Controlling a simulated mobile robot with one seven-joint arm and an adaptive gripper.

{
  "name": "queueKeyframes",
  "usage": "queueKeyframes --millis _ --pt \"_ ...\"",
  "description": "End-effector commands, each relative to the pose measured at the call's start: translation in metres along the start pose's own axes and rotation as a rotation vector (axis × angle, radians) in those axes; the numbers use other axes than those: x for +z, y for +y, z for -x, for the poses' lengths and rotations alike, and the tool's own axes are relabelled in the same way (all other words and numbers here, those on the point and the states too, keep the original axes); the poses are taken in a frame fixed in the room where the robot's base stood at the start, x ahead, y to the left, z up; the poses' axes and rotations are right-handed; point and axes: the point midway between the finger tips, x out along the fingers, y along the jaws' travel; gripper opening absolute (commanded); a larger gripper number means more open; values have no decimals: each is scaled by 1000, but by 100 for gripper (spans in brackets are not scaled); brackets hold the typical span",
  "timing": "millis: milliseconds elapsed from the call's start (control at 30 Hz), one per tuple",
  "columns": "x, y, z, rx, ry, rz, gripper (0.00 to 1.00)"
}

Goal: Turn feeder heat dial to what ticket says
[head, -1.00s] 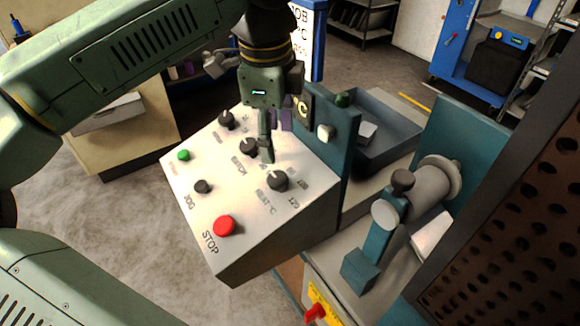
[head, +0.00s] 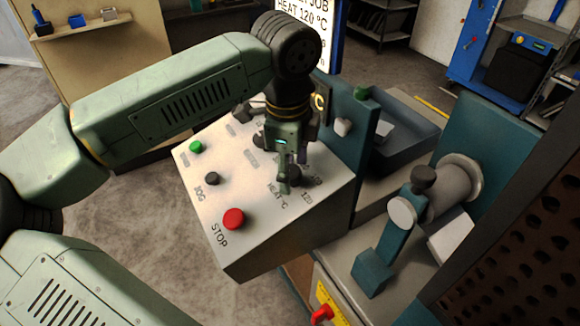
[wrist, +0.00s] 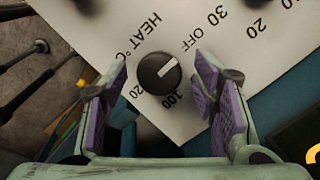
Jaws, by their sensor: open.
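The heat dial (wrist: 158,73) is a round black knob with a white pointer line, on the white sloped panel (head: 215,175). In the wrist view its pointer aims up and right, roughly toward the OFF mark; 100 and a partly cut 120 stand below it. My gripper (head: 284,186) points down over the dial and mostly hides it in the head view. In the wrist view the open fingers, with purple pads, stand left and right of the dial; I see no contact. The ticket board (head: 317,22) behind reads HEAT 120 °C; other lines are partly hidden.
The panel also carries a red STOP button (head: 233,219), a black JOG knob (head: 212,178) and a green button (head: 196,147). A teal upright plate (head: 351,130) stands close to the right of the panel. A roller on a teal arm (head: 402,211) is further right.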

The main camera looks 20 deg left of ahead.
Motion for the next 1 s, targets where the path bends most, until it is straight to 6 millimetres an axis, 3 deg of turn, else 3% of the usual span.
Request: queueKeyframes --millis 67,767,1000 --pt "0 0 0 0 0 0 53" --pt "0 0 0 1 0 0 6" --pt "0 0 -1 -4 -2 -18 6"
